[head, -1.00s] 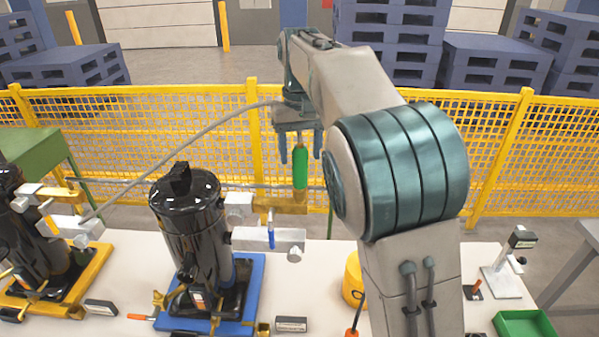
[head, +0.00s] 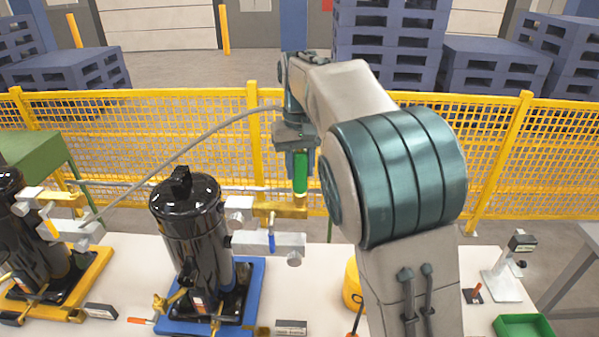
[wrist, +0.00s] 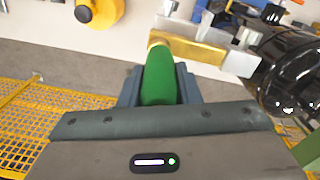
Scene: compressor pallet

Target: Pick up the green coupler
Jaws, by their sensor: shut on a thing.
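The green coupler (head: 300,173) stands upright at the brass fitting (head: 279,209) beside the black compressor (head: 190,225). My gripper (head: 298,165) is above it and shut on its upper part. In the wrist view the green coupler (wrist: 160,76) lies between the two grey-blue fingers of my gripper (wrist: 159,85). The coupler's brass-coloured end shows beyond the fingers, close to the brass fitting (wrist: 188,53). I cannot tell whether the coupler is still seated on the fitting. A grey hose (head: 190,143) runs from near my gripper to the left.
A metal valve block with a blue lever (head: 271,242) is just below the fitting. A second black compressor (head: 30,250) stands on a yellow base at left. A yellow mesh fence (head: 140,135) runs behind the table. A green tray (head: 525,326) is at right.

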